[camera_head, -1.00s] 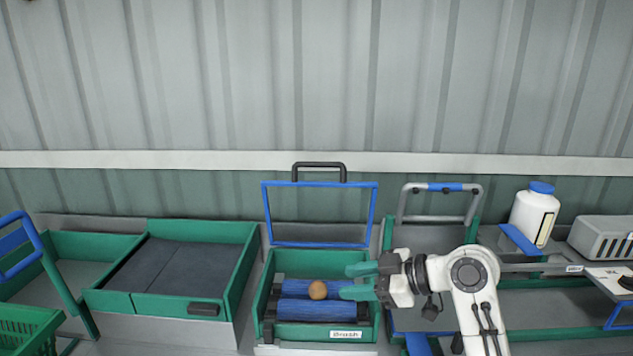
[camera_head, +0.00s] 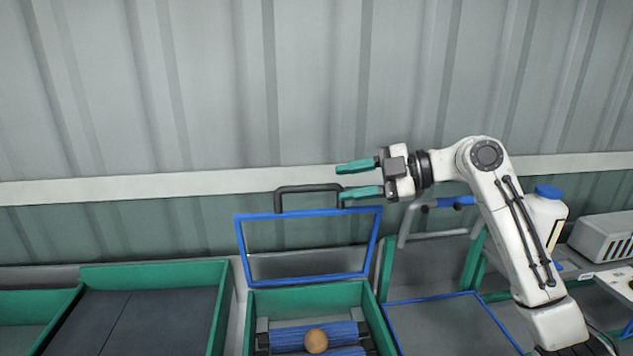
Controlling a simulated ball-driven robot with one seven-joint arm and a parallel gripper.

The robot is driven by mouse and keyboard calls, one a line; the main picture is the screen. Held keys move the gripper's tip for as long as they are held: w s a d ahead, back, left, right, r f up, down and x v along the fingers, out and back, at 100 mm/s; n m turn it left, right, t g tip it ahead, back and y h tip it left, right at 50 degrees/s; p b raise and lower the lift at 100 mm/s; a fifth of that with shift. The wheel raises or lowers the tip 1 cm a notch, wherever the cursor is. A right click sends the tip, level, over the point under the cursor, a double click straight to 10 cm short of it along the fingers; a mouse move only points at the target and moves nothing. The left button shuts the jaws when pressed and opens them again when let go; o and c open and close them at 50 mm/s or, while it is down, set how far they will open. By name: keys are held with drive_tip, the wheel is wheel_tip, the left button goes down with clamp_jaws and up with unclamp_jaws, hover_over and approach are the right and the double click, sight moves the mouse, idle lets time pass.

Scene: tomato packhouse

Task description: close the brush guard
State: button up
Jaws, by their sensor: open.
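The brush guard (camera_head: 308,280) is a blue frame with a clear middle and a black handle (camera_head: 308,188) on its top edge. It stands raised, tilted back, at the rear of a green brush box (camera_head: 282,299). In the box are blue roller brushes (camera_head: 288,338) with a round orange-brown item (camera_head: 316,341) on them. My gripper (camera_head: 358,180) is open and empty, its green fingers pointing left. In the picture its lower finger overlaps the right end of the handle; I cannot tell whether they touch.
A green-sided dark belt bed (camera_head: 152,271) lies to the left. To the right are a grey handle with a blue grip (camera_head: 456,201), a blue-framed panel (camera_head: 450,297), a white bottle with a blue cap (camera_head: 549,192) and a grey vented box (camera_head: 604,240).

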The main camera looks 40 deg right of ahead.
sight(331, 186)
drive_tip(key=p+x, duration=0.2)
drive_tip(key=x, duration=0.4)
drive_tip(key=shift+w+a+f, duration=0.1)
drive_tip(key=shift+w+a, duration=0.05)
drive_tip(key=shift+a, duration=0.1)
drive_tip(key=shift+c, duration=0.3)
clamp_jaws()
